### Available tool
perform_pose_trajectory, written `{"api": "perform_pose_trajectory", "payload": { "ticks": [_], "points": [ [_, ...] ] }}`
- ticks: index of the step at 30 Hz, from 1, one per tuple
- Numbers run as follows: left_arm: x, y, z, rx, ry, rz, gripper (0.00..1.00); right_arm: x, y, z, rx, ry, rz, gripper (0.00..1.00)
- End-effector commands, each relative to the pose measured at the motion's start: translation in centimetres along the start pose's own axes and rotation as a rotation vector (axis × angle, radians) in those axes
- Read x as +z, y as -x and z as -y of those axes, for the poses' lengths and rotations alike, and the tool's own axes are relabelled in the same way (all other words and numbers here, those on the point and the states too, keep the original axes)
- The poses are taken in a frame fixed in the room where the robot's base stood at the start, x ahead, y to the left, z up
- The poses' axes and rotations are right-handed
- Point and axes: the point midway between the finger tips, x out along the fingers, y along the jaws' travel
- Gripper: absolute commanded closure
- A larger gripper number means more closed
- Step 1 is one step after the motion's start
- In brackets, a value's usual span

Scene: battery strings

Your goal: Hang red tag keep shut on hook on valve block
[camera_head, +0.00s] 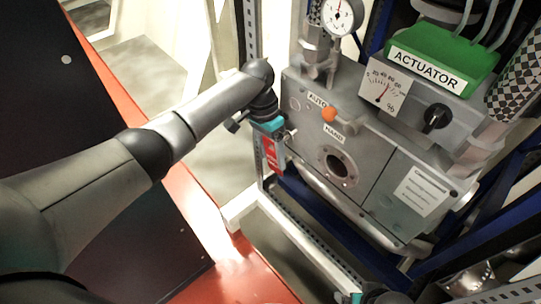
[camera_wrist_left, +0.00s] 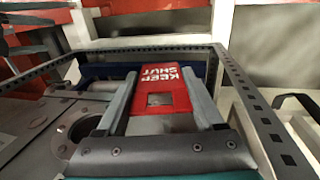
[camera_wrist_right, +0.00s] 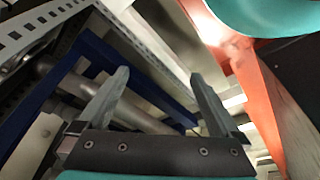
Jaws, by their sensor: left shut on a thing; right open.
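My left gripper (camera_head: 274,150) is shut on the red tag (camera_head: 268,152) at the left side of the grey valve block (camera_head: 310,92).
The block carries an orange knob (camera_head: 329,115), a round port (camera_head: 341,165) and a white label (camera_head: 418,192). A green actuator (camera_head: 445,58) and a dial gauge (camera_head: 341,17) stand above. A perforated metal frame (camera_head: 300,238) and blue beams (camera_wrist_right: 85,48) border the space.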

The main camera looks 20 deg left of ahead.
Motion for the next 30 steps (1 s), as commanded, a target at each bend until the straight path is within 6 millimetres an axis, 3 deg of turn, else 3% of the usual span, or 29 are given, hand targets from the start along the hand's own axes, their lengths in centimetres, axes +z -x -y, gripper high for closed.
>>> {"api": "perform_pose_trajectory", "payload": {
  "ticks": [30],
  "points": [
    [-1.9,-0.3,0.1,-0.001,0.000,0.000,0.83,-3.5,4.6,0.1,-0.002,0.001,-0.119,0.01]
  ]
}}
